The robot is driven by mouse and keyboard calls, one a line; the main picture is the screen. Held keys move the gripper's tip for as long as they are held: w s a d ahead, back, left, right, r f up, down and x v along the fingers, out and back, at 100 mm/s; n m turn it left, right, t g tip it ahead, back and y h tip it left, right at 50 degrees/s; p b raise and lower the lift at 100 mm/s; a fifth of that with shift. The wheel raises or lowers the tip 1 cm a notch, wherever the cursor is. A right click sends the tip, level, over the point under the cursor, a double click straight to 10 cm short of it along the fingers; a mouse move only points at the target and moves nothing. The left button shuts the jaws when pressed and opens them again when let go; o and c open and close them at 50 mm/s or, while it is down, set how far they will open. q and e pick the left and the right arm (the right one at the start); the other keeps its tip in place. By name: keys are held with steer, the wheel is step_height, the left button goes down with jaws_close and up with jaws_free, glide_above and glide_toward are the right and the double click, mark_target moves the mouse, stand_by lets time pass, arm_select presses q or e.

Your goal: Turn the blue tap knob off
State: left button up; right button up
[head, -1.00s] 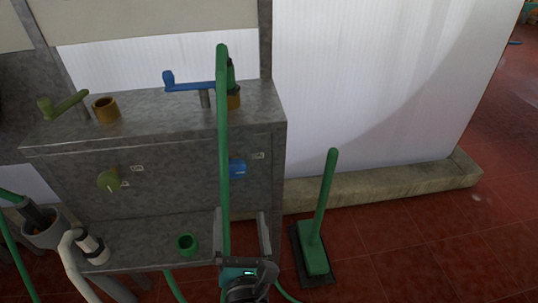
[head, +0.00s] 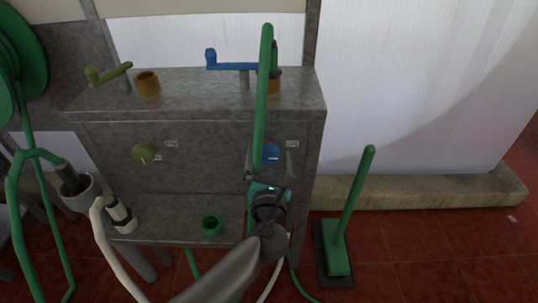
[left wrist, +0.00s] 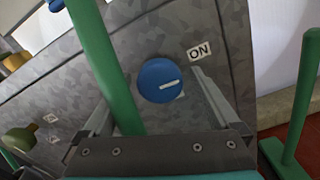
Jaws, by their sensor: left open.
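The blue tap knob (head: 270,153) is on the front face of the grey metal cabinet (head: 205,155). In the left wrist view the round blue knob (left wrist: 157,78) faces me, its white mark pointing right. An ON label (left wrist: 200,50) is at its upper right; a second label below it is mostly hidden. My left gripper (head: 269,160) is open in front of the knob. In the left wrist view its fingers (left wrist: 150,88) stand to either side of the knob; I cannot tell whether they touch it. My right gripper is not in view.
An olive knob (head: 144,152) is on the cabinet's left. A blue lever (head: 230,65) is on top. A green-handled brush (head: 338,255) stands right.

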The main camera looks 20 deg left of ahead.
arm_select(q)
steer(key=shift+w+a, duration=0.15)
steer(key=shift+w, duration=0.45)
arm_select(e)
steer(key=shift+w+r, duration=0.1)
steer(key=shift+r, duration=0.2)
arm_select(q)
steer(key=shift+c, duration=0.2)
steer(key=c, duration=1.3)
